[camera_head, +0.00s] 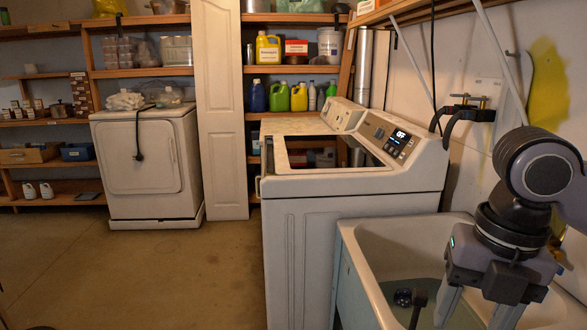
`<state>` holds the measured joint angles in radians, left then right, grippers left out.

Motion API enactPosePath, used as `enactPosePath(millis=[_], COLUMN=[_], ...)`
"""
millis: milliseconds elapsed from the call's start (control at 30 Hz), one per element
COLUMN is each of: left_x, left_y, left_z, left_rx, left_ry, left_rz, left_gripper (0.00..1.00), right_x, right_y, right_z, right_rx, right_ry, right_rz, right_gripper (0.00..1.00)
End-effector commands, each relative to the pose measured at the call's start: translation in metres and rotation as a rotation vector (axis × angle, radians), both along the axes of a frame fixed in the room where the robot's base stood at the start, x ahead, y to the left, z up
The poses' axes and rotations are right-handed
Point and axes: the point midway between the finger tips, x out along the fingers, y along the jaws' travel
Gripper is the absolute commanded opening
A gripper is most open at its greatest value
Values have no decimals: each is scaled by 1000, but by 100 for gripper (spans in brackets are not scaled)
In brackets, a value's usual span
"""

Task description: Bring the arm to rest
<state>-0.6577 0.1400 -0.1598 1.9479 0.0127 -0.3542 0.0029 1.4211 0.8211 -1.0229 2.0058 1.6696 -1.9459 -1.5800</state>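My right arm comes in from the right, over the utility sink (372,272). Its gripper (472,318) points down into the basin. The two pale fingers stand apart, with nothing visible between them. Their tips are at or near the picture's lower edge. The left gripper is not in view.
A dark drain part (403,298) and an upright black piece (418,300) are in the basin, left of the gripper. A wall tap (466,110) is behind. The floor (170,275) at left is clear.

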Motion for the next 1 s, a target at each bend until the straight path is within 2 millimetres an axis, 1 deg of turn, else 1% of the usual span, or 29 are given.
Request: enactPosePath(millis=[33,267,400,600,700,800,933,1000], left_x=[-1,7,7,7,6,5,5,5], left_y=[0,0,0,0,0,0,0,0], left_z=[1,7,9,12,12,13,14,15], left_rx=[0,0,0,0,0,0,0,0], left_ry=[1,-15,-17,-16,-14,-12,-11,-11], left_rz=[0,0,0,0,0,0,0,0], left_gripper=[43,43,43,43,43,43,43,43], right_x=[4,27,40,53,58,61,61,59], right_y=[10,57,86,117,127,132,131,127], right_z=[-11,-57,-87,-126,-145,-164,-191,-206], right_rx=[37,243,395,611,711,805,915,968], right_ry=[1,-21,-16,17,41,64,92,104], right_rz=[-34,-254,-431,-713,-863,-1018,-1224,-1337], right_gripper=[57,57,57,57,57,57,57,57])
